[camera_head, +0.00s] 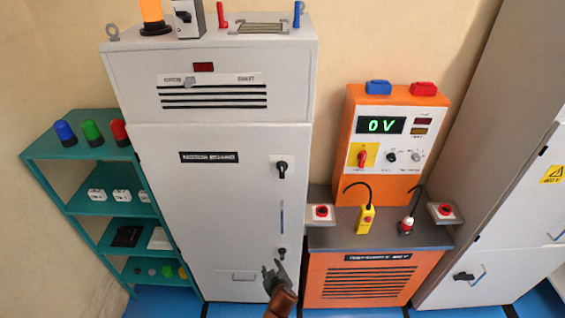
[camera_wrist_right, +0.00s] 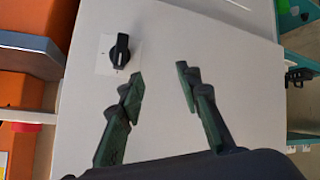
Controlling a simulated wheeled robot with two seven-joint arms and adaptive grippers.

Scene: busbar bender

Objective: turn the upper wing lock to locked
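The upper wing lock (camera_head: 282,169) is a black wing knob on a light plate, on the right side of the grey cabinet door (camera_head: 215,215). A lower wing lock (camera_head: 281,253) sits below it near the door's bottom. My right gripper (camera_head: 274,272) is just below and left of the lower lock, well below the upper one. In the right wrist view my right gripper (camera_wrist_right: 160,82) is open and empty in front of the door. A black wing lock (camera_wrist_right: 120,50) there, apparently the lower one, is beyond the left finger, not between the fingers. My left gripper is out of view.
A slim vertical door handle (camera_head: 281,217) lies between the two locks. An orange test bench (camera_head: 365,278) with a 0 V panel stands to the right. A teal shelf (camera_head: 75,150) stands to the left. The door front around the upper lock is clear.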

